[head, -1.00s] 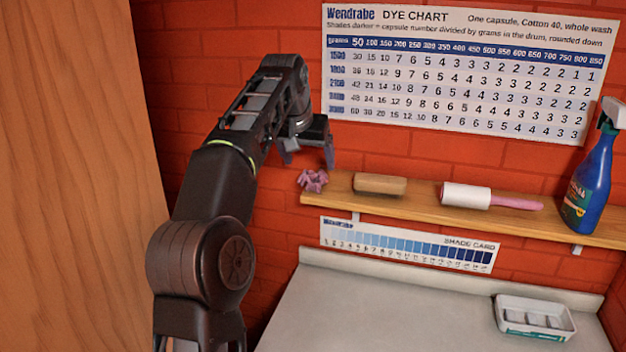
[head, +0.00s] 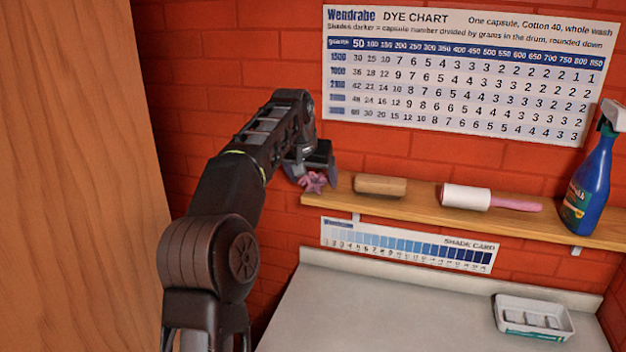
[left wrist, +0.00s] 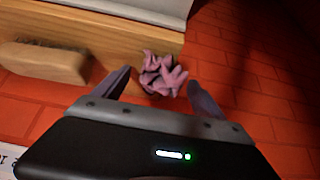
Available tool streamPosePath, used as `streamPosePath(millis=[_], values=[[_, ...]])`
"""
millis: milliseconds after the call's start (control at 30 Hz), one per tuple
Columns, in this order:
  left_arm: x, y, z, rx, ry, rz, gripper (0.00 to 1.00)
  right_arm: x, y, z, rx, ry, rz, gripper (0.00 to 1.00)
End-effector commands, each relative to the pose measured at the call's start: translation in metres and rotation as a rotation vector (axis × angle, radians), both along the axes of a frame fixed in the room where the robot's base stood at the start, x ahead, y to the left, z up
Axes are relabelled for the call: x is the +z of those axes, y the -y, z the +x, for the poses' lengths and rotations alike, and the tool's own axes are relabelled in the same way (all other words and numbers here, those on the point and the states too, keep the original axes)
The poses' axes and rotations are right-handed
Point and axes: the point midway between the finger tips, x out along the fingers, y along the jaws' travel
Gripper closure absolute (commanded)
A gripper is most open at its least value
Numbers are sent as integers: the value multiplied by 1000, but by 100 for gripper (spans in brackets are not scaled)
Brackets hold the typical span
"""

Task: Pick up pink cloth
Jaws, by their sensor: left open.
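The pink cloth (head: 314,182) is a small crumpled bundle at the left end of the wooden wall shelf. It also shows in the left wrist view (left wrist: 160,74), between and just beyond my fingertips. My left gripper (head: 318,178) is open and points down at the cloth, with its fingers on either side of it in the head view. In the left wrist view the gripper (left wrist: 160,88) is open and empty. I cannot tell whether the fingers touch the cloth. My right gripper is in neither view.
On the shelf (head: 420,200), a wooden brush (head: 380,185) lies right of the cloth, then a lint roller (head: 490,198) and a blue spray bottle (head: 587,185). Below, a pale counter (head: 400,310) holds a white tray (head: 535,316). A wooden panel (head: 75,170) stands at left.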

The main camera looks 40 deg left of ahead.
Motion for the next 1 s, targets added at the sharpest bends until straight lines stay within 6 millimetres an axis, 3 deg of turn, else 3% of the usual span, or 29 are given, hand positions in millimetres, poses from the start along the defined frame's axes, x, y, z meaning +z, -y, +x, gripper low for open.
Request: streamPosePath(millis=[533,1000], values=[[0,0,0,0,0,0,19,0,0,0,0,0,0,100],[0,0,0,0,0,0,57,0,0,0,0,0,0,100]])
